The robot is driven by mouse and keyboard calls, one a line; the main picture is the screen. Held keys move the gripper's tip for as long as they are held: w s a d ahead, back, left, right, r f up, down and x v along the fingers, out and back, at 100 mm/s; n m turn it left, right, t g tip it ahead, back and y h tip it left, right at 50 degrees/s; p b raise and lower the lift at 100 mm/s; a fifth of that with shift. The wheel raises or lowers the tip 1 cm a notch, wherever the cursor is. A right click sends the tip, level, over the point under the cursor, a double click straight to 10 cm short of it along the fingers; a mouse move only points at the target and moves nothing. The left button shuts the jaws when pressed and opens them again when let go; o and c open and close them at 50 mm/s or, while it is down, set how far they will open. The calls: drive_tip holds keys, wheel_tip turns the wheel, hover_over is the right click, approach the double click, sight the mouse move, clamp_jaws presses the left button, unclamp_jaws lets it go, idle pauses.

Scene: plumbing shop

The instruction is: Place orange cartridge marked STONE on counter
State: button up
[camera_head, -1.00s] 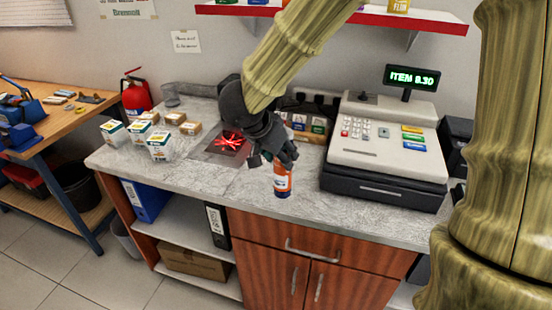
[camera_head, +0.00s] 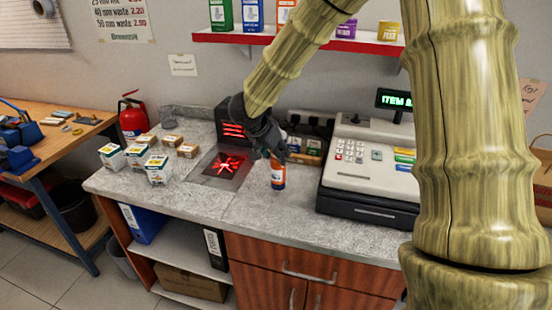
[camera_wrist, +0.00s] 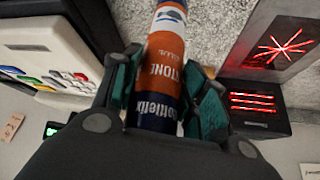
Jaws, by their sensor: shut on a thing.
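The orange cartridge marked STONE (camera_wrist: 163,62) is between the fingers of my gripper (camera_wrist: 158,95) in the wrist view, its dark blue band nearest the camera. In the head view the cartridge (camera_head: 278,172) stands about upright at the counter (camera_head: 262,212), between the scanner and the cash register. My gripper (camera_head: 277,145) is shut on its upper part. Whether its bottom end touches the counter I cannot tell for sure.
The cash register (camera_head: 372,165) stands right of the cartridge. A scanner with red lights (camera_head: 228,165) is to the left. Several small boxes (camera_head: 157,170) sit further left. A card rack (camera_head: 303,148) is behind. The counter's front strip is clear.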

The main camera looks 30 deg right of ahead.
sight(276, 160)
drive_tip(key=shift+w+d+f+p, duration=0.15)
drive_tip(key=shift+f+p, duration=0.15)
drive_tip(key=shift+f, duration=0.55)
drive_tip(key=shift+w+f+p, duration=0.15)
drive_tip(key=shift+f+p, duration=0.1)
drive_tip(key=shift+f, duration=0.6)
drive_tip(key=shift+f, duration=0.1)
drive_tip(key=o, duration=1.4)
drive_tip(key=b+v, duration=0.1)
drive_tip(key=v, duration=1.1)
drive_tip(key=shift+s+b, duration=0.1)
drive_tip(key=shift+b, duration=0.2)
